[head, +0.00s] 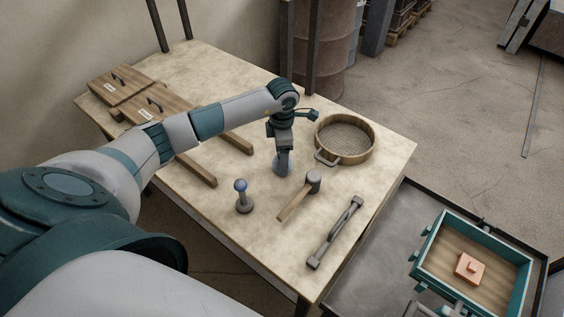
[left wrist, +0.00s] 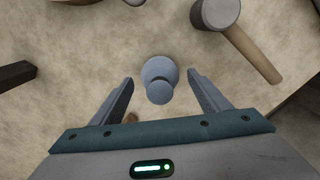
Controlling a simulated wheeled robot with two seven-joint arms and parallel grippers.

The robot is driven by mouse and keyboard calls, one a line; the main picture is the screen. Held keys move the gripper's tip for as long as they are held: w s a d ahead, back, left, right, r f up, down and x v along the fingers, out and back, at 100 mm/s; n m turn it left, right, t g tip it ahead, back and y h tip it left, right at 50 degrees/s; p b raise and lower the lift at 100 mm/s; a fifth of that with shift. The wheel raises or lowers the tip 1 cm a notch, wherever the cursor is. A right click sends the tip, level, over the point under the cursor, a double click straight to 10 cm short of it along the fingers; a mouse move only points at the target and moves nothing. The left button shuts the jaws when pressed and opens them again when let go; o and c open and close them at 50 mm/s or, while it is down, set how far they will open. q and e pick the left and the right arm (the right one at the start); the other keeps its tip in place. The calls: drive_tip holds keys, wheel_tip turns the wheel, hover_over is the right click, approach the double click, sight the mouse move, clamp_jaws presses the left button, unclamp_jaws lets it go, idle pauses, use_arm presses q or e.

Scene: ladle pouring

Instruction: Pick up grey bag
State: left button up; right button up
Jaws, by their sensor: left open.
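A small blue-grey object with a rounded body and a round knob-like top, which fits the grey bag (left wrist: 158,70), stands on the table between my left fingers in the left wrist view. My left gripper (left wrist: 160,98) is open, with one finger on each side of it and gaps showing. In the head view my left gripper (head: 283,160) points down at the table, and the bag (head: 280,168) is mostly hidden behind it. I cannot tell how high the fingertips are above the table. My right gripper is not in view.
A mallet (head: 301,193) lies close by on the right, with a blue-topped tool (head: 242,197) in front. A long-handled tool (head: 335,233) lies near the table's right edge. A round sieve (head: 371,150) sits behind right. Wooden boxes (head: 118,82) stand at the left. A teal frame (head: 424,259) is lower right.

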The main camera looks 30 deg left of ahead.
use_arm(q)
drive_tip(key=c, duration=1.2)
drive_tip(key=shift+o, duration=0.2)
drive_tip(key=shift+r, duration=0.15)
drive_tip(key=shift+w+r+b, duration=0.1)
drive_tip(key=shift+r+b, duration=0.5)
wheel_tip(320, 180, up, 2)
drive_tip(key=shift+r+b, duration=0.25)
drive_tip(key=shift+b, duration=0.55)
drive_tip(key=d+r+b, duration=0.4)
drive_tip(key=d+r, duration=0.3)
drive_tip(key=d, duration=0.4)
drive_tip(key=shift+w+d, duration=0.25)
drive_tip(key=shift+d, duration=0.1)
